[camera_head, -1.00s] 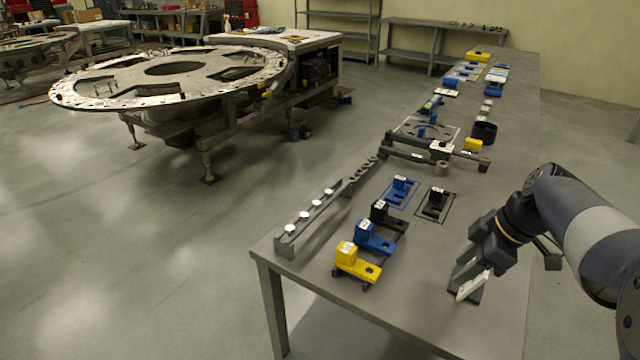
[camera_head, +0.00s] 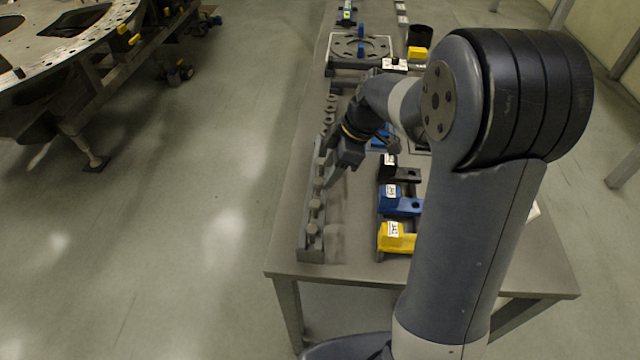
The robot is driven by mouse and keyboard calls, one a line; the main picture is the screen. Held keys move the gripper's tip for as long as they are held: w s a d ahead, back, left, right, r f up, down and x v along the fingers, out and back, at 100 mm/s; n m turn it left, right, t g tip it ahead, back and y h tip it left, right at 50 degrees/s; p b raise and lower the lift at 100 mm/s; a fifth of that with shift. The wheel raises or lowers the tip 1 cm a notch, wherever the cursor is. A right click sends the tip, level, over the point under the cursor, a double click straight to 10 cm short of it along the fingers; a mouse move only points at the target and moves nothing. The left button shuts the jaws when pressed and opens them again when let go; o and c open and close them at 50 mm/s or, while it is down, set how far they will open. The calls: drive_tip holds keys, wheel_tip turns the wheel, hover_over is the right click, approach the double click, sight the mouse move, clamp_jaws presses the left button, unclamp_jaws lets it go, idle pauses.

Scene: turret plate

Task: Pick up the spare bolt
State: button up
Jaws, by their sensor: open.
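A grey bolt rack (camera_head: 311,254) runs along the left edge of the table. Several round-headed bolts stand upright in it in a row, among them a near bolt (camera_head: 312,230), a second bolt (camera_head: 315,206) and a third bolt (camera_head: 318,184). No mark shows which one is the spare bolt. My gripper (camera_head: 331,180) is open and points down at the rack's right side, close to the third bolt. My own wrist and fingers hide the rack just behind there. I cannot tell whether a finger touches a bolt.
Yellow (camera_head: 396,238), blue (camera_head: 400,203) and black (camera_head: 400,172) blocks stand right of the rack. A plate fixture (camera_head: 343,56), a dark cup (camera_head: 419,36) and another yellow block (camera_head: 417,54) lie farther back. A turret plate (camera_head: 100,28) stands left, across open floor.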

sight(319, 181)
drive_tip(key=shift+w+p+x, duration=0.15)
drive_tip(key=shift+p+x, duration=0.05)
drive_tip(key=shift+x, duration=0.75)
drive_tip(key=shift+w+p+x, duration=0.2)
drive_tip(key=shift+x, duration=0.75)
drive_tip(key=shift+a+r, duration=0.1)
drive_tip(key=shift+a, duration=0.1)
drive_tip(key=shift+c, duration=0.4)
clamp_jaws()
